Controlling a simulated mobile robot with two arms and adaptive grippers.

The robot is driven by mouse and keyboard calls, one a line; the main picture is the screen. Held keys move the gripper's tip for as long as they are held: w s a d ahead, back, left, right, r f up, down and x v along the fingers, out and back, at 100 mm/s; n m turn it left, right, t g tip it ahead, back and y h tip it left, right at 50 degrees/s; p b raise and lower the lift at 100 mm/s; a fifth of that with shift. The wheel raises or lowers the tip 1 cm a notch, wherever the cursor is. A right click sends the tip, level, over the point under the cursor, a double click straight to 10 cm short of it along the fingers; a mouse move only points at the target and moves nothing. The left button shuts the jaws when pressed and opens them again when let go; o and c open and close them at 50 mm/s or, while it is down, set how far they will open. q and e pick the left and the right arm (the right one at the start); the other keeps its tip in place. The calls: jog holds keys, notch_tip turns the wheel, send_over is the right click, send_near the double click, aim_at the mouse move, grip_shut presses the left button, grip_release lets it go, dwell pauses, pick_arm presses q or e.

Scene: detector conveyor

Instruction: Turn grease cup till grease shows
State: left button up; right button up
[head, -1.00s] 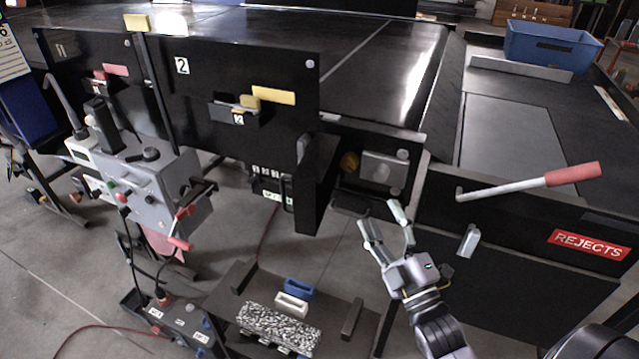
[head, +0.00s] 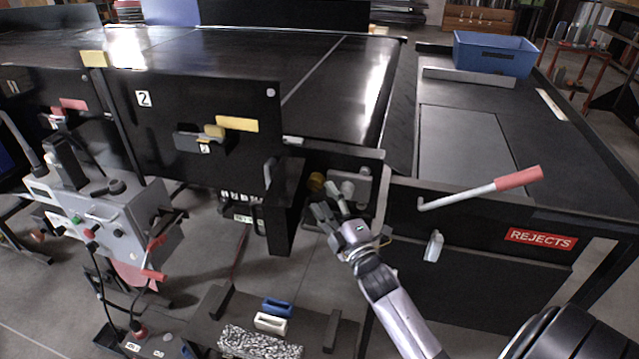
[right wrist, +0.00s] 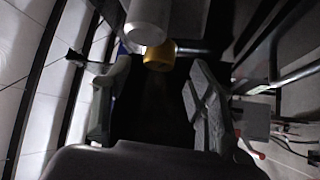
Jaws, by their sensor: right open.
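A small round brass-yellow piece, which looks like the grease cup (head: 316,181), sits in the dark recess at the conveyor's end, left of a grey bearing block. In the right wrist view, the yellow piece (right wrist: 160,55) lies ahead between the fingers, partly behind a pale grey cylinder (right wrist: 148,20). My right gripper (head: 332,198) is open just below and right of the yellow piece, its fingers pointing up toward the recess. I see no clear contact. Whether any grease shows cannot be told. My left gripper is not in view.
A red-handled lever (head: 480,188) sticks out right of my right arm, above the REJECTS label (head: 541,239). A dark guard panel (head: 195,125) stands left of the recess. A low bench (head: 223,300) with blue and white pieces is below. A blue bin (head: 495,54) stands back right.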

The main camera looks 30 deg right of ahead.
aim_at(317, 191)
jog(key=x, duration=0.4)
jog(key=shift+p, duration=0.4)
jog(key=shift+c, duration=0.2)
jog(key=c, duration=1.1)
jog(key=shift+f+b, duration=0.2)
jog(key=shift+b, duration=0.25)
jog(key=shift+w+a+f+m+t+h+b, duration=0.1)
jog(key=shift+m+t+h+b, duration=0.4)
jog(key=shift+m+h+b, duration=1.1)
jog(key=shift+w+a+f+m+t+h+b, duration=0.1)
jog(key=shift+m+t+h+b, duration=0.5)
jog(key=shift+m+b, duration=1.75)
jog(key=shift+f+m+t+h+b, duration=0.1)
jog(key=shift+m+t+h+b, duration=0.65)
jog(key=shift+b, duration=2.3)
